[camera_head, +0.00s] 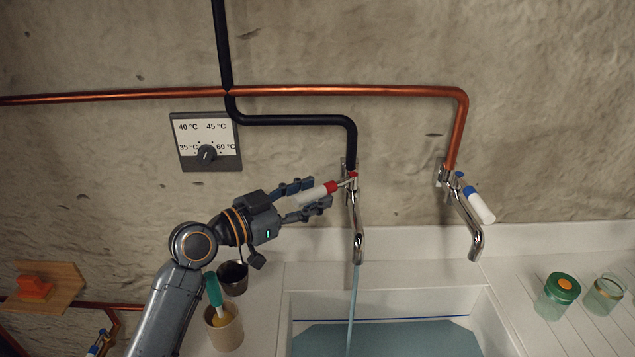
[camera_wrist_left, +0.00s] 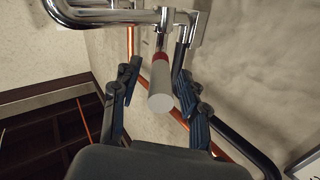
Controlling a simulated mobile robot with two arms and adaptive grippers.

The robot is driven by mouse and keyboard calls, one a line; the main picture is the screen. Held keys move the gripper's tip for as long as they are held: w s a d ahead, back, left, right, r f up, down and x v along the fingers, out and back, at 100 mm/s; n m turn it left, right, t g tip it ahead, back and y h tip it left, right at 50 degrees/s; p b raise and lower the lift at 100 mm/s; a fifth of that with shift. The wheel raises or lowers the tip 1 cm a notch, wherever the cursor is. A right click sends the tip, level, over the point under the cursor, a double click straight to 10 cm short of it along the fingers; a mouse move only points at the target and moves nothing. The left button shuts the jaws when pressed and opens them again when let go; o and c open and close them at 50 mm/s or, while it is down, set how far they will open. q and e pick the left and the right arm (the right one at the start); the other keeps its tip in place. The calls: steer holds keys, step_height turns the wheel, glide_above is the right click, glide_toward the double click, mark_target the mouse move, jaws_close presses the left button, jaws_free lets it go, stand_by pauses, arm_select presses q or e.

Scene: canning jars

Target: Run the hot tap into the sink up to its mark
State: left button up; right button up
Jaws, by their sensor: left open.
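The hot tap (camera_head: 357,225) has a chrome spout and a white lever with a red collar (camera_head: 314,195). The lever points left. A thin stream of water (camera_head: 352,300) falls from the spout into the white sink (camera_head: 490,325). Blue-tinted water (camera_head: 410,340) covers the sink's floor, its far edge a little below the dark blue mark line (camera_head: 385,318) on the back wall. My left gripper (camera_head: 308,198) is open, its fingers either side of the lever. The left wrist view shows the lever's white end (camera_wrist_left: 160,90) between the parted fingers. My right gripper is out of view.
The blue-marked tap (camera_head: 466,214) stands to the right. A temperature dial (camera_head: 206,142) is on the wall. Two jars (camera_head: 558,296) (camera_head: 604,295) stand right of the sink.

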arm_select(q)
steer(key=shift+w+d+r, duration=0.1)
steer(key=shift+w+d, duration=0.2)
steer(key=shift+d, duration=0.2)
steer(key=shift+w+d, duration=0.25)
steer(key=shift+d, duration=0.05)
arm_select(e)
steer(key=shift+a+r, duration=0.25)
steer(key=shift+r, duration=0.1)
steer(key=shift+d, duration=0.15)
arm_select(q)
jaws_close()
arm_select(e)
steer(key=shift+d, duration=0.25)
arm_select(q)
steer(key=shift+f, duration=0.2)
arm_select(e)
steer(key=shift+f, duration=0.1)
